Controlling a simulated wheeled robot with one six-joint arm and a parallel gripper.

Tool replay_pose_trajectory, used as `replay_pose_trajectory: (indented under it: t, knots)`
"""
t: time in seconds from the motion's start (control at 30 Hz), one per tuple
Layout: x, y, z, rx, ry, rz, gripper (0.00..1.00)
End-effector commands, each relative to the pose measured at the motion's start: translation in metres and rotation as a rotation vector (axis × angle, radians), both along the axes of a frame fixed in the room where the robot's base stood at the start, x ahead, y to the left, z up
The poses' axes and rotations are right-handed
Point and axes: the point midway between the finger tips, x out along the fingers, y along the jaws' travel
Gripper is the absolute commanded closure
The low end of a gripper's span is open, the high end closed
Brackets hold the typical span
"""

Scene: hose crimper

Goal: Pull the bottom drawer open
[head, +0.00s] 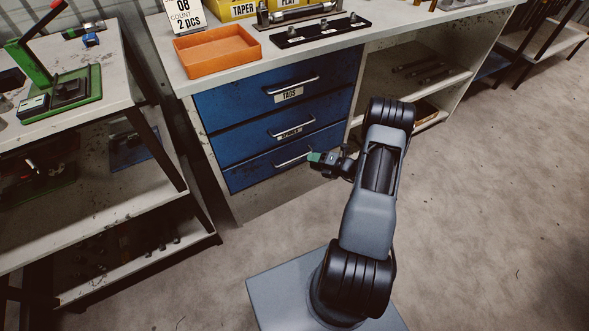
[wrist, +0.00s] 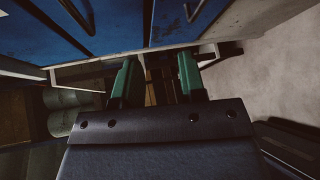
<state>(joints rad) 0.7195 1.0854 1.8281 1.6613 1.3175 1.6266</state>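The bottom drawer (head: 250,174) is the lowest of three blue fronts and looks closed in the head view. Its bar handle (head: 292,158) is light metal. My gripper (head: 314,157) is at the right end of that handle. In the wrist view my gripper's two green fingers (wrist: 158,72) are apart with no handle between them. The picture there is turned sideways. I cannot tell any contact.
The top drawer (head: 240,101) and middle drawer (head: 240,144) look closed. An open shelf bay (head: 425,70) is right of the drawers. An orange tray (head: 218,52) sits on the bench. A shelved bench (head: 115,95) stands close on the left. Floor (head: 480,210) to the right is clear.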

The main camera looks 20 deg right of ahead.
Motion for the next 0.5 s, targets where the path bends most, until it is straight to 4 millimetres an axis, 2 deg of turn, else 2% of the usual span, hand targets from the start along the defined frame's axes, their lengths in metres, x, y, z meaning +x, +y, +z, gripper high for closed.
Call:
replay_pose_trajectory:
  t: [0.03, 0.1, 0.2, 0.37, 0.5]
  knots:
    - [-0.003, -0.009, -0.027, 0.059, 0.03, -0.063, 0.62]
    - [-0.005, -0.019, -0.045, 0.127, 0.062, -0.135, 0.62]
    - [-0.007, -0.028, -0.063, 0.19, 0.089, -0.201, 0.62]
    - [0.001, -0.028, -0.075, 0.23, 0.105, -0.24, 0.62]
    - [0.021, -0.016, -0.079, 0.231, 0.105, -0.238, 0.62]
